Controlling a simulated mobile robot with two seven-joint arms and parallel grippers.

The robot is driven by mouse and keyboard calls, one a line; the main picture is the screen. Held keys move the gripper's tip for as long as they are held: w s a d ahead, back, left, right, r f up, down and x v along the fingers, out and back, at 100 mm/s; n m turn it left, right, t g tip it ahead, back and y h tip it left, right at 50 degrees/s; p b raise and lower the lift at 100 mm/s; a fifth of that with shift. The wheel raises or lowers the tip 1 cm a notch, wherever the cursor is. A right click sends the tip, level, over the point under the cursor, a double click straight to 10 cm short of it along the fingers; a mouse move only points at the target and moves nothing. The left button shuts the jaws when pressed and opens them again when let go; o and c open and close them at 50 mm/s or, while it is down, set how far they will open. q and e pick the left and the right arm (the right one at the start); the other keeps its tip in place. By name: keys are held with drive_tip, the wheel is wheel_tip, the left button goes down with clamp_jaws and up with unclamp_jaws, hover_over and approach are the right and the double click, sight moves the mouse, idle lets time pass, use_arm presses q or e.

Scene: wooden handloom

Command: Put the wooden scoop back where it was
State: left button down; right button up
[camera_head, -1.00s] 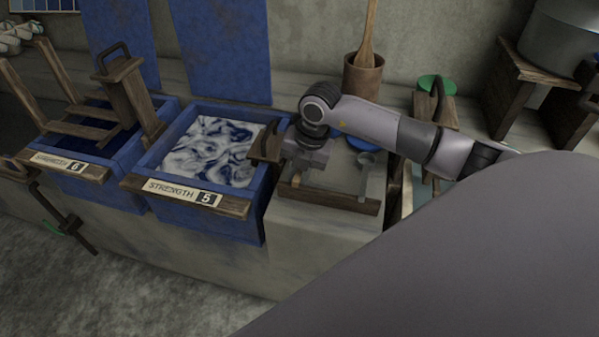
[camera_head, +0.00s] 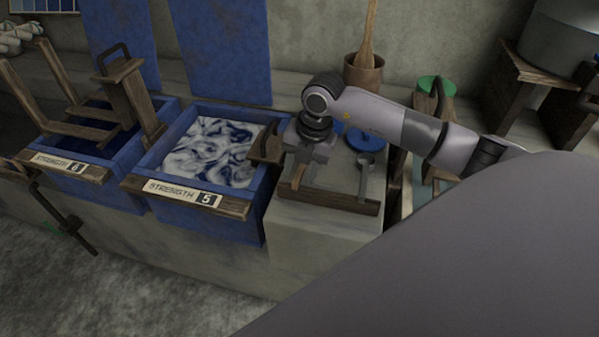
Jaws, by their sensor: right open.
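My right gripper (camera_head: 301,160) reaches in from the right and hangs over the left part of a shallow wood-edged tray on the counter. It is open. A narrow wooden piece (camera_head: 298,177), which looks like the wooden scoop, shows just below the fingers in the tray. Its upper part is hidden by the gripper, and I cannot tell if the fingers touch it. A metal ladle (camera_head: 365,177) lies in the right part of the tray, whose front edge (camera_head: 330,201) is brown wood. My left gripper is not in view.
A blue vat (camera_head: 195,222) with swirled liquid and a label "STRENGTH 5" stands left of the tray. Another vat (camera_head: 115,185) holds a wooden frame. Behind the tray are a blue lid (camera_head: 366,139), a brown pot (camera_head: 362,75) and a green-topped container (camera_head: 436,87).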

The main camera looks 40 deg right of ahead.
wheel_tip(320, 180, up, 10)
drive_tip(key=s+d, duration=0.1)
drive_tip(key=shift+s+f, duration=0.2)
drive_tip(key=shift+s, duration=0.1)
idle(0.3)
